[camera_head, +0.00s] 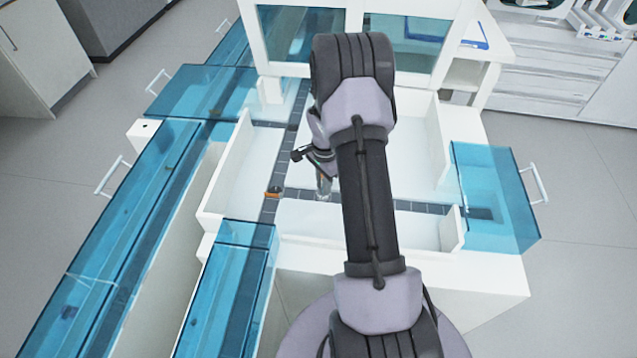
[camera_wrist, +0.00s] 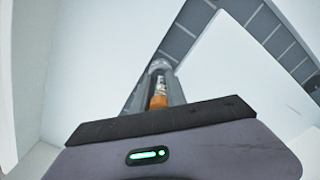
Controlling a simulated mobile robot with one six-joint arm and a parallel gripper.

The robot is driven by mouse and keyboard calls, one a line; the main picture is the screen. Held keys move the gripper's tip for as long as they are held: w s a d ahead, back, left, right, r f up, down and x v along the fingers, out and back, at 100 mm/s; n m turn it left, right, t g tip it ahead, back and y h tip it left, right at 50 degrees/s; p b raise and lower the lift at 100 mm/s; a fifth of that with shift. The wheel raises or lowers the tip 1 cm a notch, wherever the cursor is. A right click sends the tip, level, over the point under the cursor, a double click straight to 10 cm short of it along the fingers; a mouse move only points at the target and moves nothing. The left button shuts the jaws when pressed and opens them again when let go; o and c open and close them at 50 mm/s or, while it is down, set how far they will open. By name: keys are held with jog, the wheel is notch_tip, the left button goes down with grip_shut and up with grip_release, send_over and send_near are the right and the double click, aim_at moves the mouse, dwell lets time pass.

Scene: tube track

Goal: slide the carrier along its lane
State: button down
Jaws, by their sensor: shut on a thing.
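My gripper (camera_head: 318,165) points down over the dark tiled lane (camera_head: 405,206), partly hidden by my arm. It is shut on a clear tube (camera_head: 323,187), which hangs or stands upright just below it; I cannot tell whether its lower end sits in a carrier. In the wrist view the tube (camera_wrist: 160,78) shows beyond the dark gripper edge, with an orange part (camera_wrist: 158,102) near the gripper. A small dark carrier with orange (camera_head: 273,191) sits on the lane to the left of the gripper, apart from it, near where the lanes meet.
White walls (camera_head: 222,180) flank the lanes. Blue clear covers stand at the left (camera_head: 110,235), front (camera_head: 228,285) and right (camera_head: 497,195). A white frame with windows (camera_head: 405,45) rises behind. The lane to the right looks clear where visible.

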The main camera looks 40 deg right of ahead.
jog(key=shift+s+d, duration=1.75)
jog(key=shift+s, duration=0.25)
jog(key=shift+s+d, duration=1.8)
jog(key=shift+s, duration=0.15)
jog(key=shift+s+d, duration=1.75)
jog(key=shift+s, duration=0.25)
jog(key=c, duration=1.3)
grip_release()
jog(key=shift+o, duration=0.2)
